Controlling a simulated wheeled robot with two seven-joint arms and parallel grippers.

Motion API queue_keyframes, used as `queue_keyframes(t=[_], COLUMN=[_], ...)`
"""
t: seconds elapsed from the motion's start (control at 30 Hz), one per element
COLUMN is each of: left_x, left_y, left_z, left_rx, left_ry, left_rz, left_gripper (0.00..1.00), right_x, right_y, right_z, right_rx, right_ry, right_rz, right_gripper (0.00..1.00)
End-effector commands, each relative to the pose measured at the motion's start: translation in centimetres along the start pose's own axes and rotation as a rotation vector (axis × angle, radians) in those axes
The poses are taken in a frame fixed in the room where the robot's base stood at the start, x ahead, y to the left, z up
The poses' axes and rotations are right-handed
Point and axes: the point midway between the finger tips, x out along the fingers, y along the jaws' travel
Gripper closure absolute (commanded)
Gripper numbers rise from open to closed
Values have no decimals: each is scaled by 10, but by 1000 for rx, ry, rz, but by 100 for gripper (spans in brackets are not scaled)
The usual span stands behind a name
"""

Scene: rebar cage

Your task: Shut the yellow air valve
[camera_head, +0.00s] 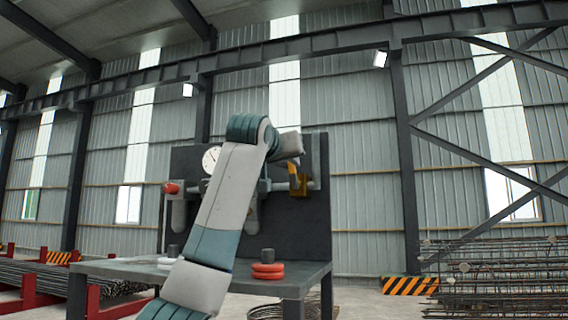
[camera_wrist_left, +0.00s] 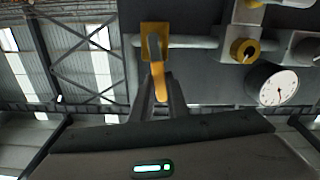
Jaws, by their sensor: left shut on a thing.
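The yellow air valve (camera_head: 297,183) sits on a grey pipe at the right side of the dark panel. In the left wrist view its yellow body (camera_wrist_left: 146,32) is on the pipe, and its yellow lever (camera_wrist_left: 159,84) points down the picture, across the pipe line. My left gripper (camera_wrist_left: 160,84) is shut on the lever, one dark finger on each side of it. In the head view my left arm reaches up to the panel and hides part of it; its fingertips are hard to make out. My right gripper is not in view.
The dark panel (camera_head: 315,150) stands on a grey table (camera_head: 310,268). A round gauge (camera_head: 210,159) and a yellow-ringed knob (camera_wrist_left: 243,50) are beside the valve. Red rings (camera_head: 267,271) lie on the table. Rebar stacks (camera_head: 500,275) stand right. The space right of the panel is clear.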

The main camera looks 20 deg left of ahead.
Motion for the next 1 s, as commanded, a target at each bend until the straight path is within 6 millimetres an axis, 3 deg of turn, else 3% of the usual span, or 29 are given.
queue_keyframes(t=[0.3, 0.83, 0.87, 0.9, 1.0], left_x=[1, 1, 1, 1, 1], left_y=[9, 10, 10, 10, 10], left_z=[4, 5, 5, 5, 4], left_rx=[152, 181, 181, 181, 180], left_ry=[-6, -7, -7, -7, -5], left_rz=[0, 0, 0, 0, 0], left_gripper=[100, 100, 79, 70, 67], right_x=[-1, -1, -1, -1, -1], right_y=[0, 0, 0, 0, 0], right_z=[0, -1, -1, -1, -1], right_rx=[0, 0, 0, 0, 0], right_ry=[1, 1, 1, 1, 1], right_rz=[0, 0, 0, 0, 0], right_gripper=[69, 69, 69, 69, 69])
